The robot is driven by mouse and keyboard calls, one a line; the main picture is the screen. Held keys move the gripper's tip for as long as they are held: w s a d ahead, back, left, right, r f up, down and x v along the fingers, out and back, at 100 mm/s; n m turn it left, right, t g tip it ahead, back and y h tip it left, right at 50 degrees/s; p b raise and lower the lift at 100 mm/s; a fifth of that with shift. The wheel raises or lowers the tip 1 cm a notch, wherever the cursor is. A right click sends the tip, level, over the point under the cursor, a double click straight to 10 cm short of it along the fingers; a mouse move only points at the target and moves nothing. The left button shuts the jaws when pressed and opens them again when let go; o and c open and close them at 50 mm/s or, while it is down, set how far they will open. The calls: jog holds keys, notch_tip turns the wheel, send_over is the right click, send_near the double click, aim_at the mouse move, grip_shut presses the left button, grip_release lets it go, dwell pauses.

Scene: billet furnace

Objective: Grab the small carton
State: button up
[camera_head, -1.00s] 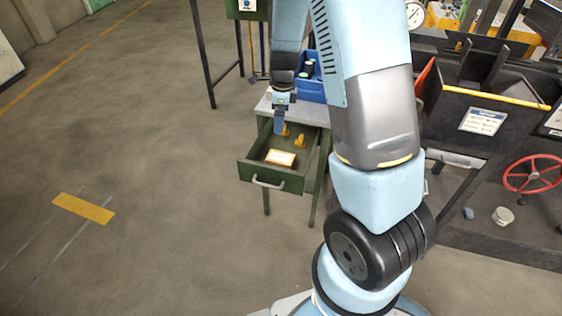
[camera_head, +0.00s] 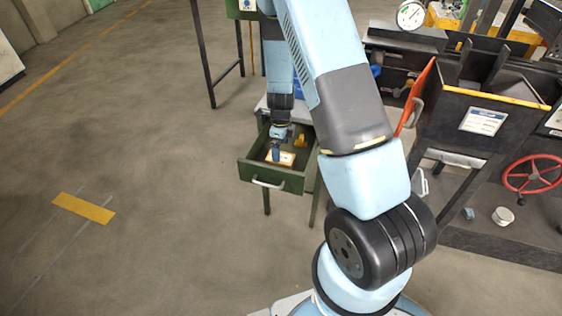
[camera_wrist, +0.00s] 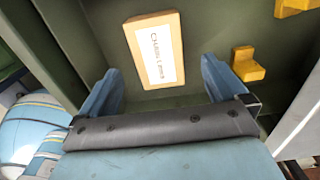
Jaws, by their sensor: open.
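The small carton (camera_wrist: 153,50) is a yellow-orange box with a white label, lying flat in the open green drawer (camera_head: 262,170). In the head view the carton (camera_head: 287,158) is partly covered by my gripper (camera_head: 276,154). In the wrist view my gripper (camera_wrist: 163,85) is open, with its two blue fingers apart. The carton shows between and beyond the fingertips, nearer the left finger. Nothing is between the fingers, and I cannot tell the height left above the carton.
Yellow bracket-like pieces (camera_wrist: 246,64) lie in the drawer to the right of the carton. The drawer walls surround them closely. A red handwheel (camera_head: 531,174) and a black hopper (camera_head: 484,118) stand to the right. The floor at left is clear.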

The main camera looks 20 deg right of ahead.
aim_at(287, 161)
jog(key=shift+a+f, duration=0.1)
jog(key=shift+f, duration=2.75)
jog(key=shift+c, duration=0.3)
jog(key=c, duration=1.2)
jog(key=shift+c, duration=0.3)
jog(key=shift+r, duration=0.15)
